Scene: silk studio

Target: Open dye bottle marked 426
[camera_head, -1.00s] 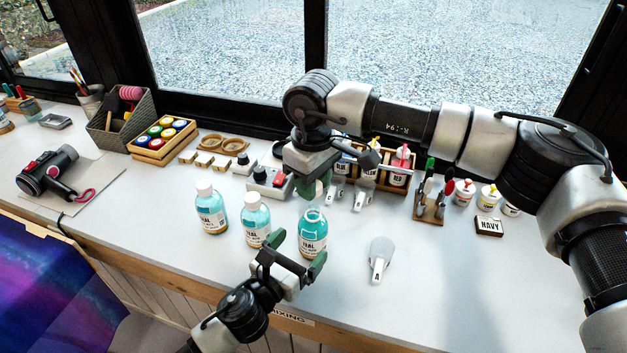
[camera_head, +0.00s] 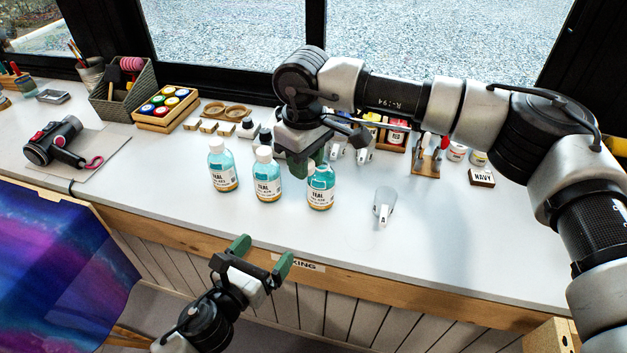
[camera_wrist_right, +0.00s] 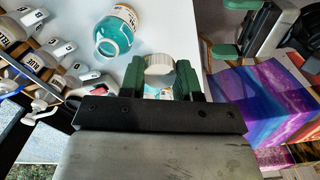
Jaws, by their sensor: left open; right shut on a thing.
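Three teal dye bottles stand upright on the white table: a left one (camera_head: 222,172), a middle one (camera_head: 267,182) and a right one (camera_head: 320,193). The left and middle bottles have white caps. The right bottle has none; its open mouth shows in the right wrist view (camera_wrist_right: 108,45). Their label numbers are too small to read surely. My right gripper (camera_head: 298,170) is just above and left of the right bottle, shut on a white cap (camera_wrist_right: 159,64). My left gripper (camera_head: 264,254) is open and empty in front of the table's front edge, apart from the bottles.
A NAVY block (camera_head: 482,177) and a wooden rack (camera_head: 426,165) stand farther right. A crate of paint jars (camera_head: 166,108) and a hair dryer (camera_head: 54,140) are at left. The front right tabletop is clear.

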